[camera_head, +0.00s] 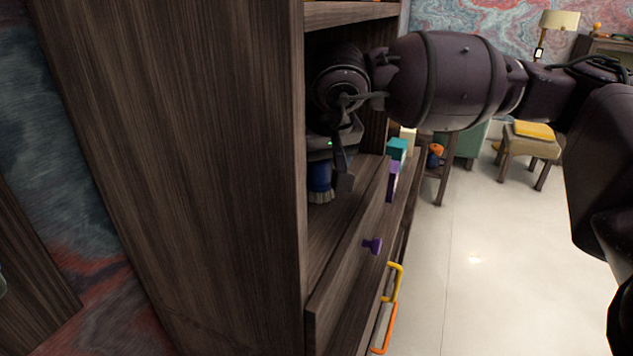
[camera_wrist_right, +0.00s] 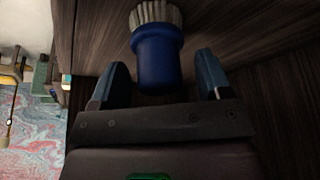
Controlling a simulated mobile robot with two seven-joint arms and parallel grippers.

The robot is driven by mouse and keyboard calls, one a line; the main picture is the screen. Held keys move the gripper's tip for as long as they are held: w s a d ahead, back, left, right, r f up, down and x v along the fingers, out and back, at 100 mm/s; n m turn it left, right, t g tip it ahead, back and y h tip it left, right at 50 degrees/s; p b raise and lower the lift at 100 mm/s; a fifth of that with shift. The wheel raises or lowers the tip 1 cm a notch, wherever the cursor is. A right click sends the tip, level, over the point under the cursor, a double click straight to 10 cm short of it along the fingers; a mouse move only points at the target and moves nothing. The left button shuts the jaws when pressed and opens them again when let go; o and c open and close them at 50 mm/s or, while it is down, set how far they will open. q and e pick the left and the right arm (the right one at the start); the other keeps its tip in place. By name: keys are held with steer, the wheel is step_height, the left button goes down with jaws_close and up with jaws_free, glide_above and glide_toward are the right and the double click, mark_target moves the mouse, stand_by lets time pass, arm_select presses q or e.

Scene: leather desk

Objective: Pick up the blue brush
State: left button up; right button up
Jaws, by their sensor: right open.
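The blue brush (camera_head: 319,178) stands on a shelf of the dark wooden cabinet, its pale bristles pointing down. My right gripper (camera_head: 333,182) reaches into the shelf at the brush and partly hides it in the head view. In the right wrist view the brush (camera_wrist_right: 157,58) has a round blue body and whitish bristles, and lies between the two fingers of my right gripper (camera_wrist_right: 163,80). The fingers are spread, with a visible gap on each side of the brush. My left gripper does not show.
The cabinet's tall side panel (camera_head: 180,170) stands left of the shelf. Below is a drawer with a purple knob (camera_head: 372,246), then a yellow handle (camera_head: 394,282) and an orange handle (camera_head: 384,330). Teal (camera_head: 397,149) and purple (camera_head: 393,180) pieces are nearby. Open floor lies right.

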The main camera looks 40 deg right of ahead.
steer(key=shift+r, duration=0.1)
steer(key=shift+c, duration=1.1)
steer(key=c, duration=0.8)
steer(key=shift+r, duration=0.1)
